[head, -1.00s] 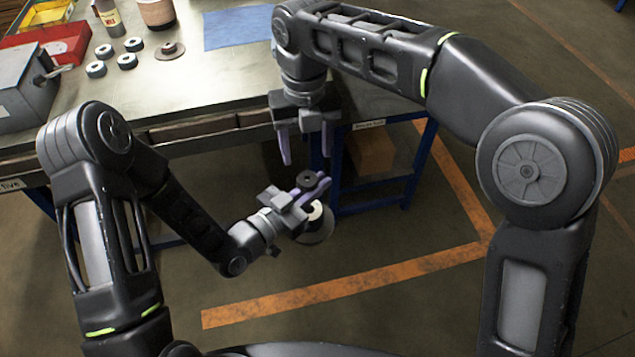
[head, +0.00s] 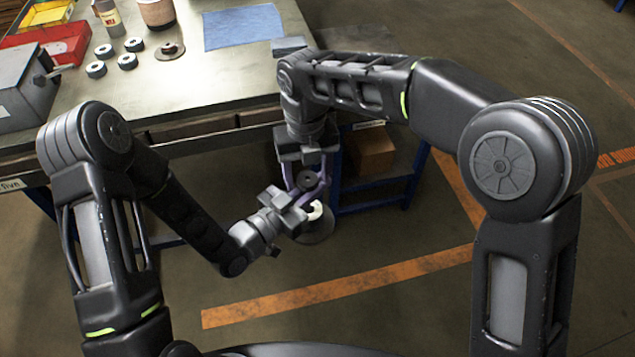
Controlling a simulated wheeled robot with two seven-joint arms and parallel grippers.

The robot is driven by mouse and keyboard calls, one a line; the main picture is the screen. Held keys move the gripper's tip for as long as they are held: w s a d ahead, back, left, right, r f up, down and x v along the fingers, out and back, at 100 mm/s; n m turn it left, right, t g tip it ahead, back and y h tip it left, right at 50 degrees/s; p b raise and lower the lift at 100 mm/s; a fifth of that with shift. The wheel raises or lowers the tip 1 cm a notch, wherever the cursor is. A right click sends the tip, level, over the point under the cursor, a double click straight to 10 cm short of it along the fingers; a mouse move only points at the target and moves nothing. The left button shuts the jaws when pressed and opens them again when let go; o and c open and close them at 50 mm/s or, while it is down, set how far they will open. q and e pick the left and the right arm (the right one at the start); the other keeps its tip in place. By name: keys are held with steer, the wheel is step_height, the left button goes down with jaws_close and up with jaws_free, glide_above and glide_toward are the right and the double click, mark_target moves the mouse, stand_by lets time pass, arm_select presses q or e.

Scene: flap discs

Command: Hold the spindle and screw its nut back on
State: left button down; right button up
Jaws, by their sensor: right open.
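My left gripper (head: 306,202) is in front of the table and appears shut on the spindle (head: 315,212), held in the air over the floor. A pale ring and a wide round grey flange (head: 318,230) show below the fingers. A small dark round nut (head: 306,180) shows at the spindle's upper end; I cannot tell whether it is threaded on. My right gripper (head: 307,183) points down from above, open, with its purple fingers on either side of the nut. Whether they touch it I cannot tell. The fingers of both grippers partly hide the spindle.
The table (head: 215,85) behind bears several grey discs (head: 127,61), a flanged piece (head: 170,50), a blue mat (head: 242,27), a red bin (head: 70,38), a grey box (head: 25,90), a bottle (head: 108,18) and a brown container (head: 156,12). A carton (head: 372,153) sits below. Front floor is clear.

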jaws_close()
stand_by(0.6)
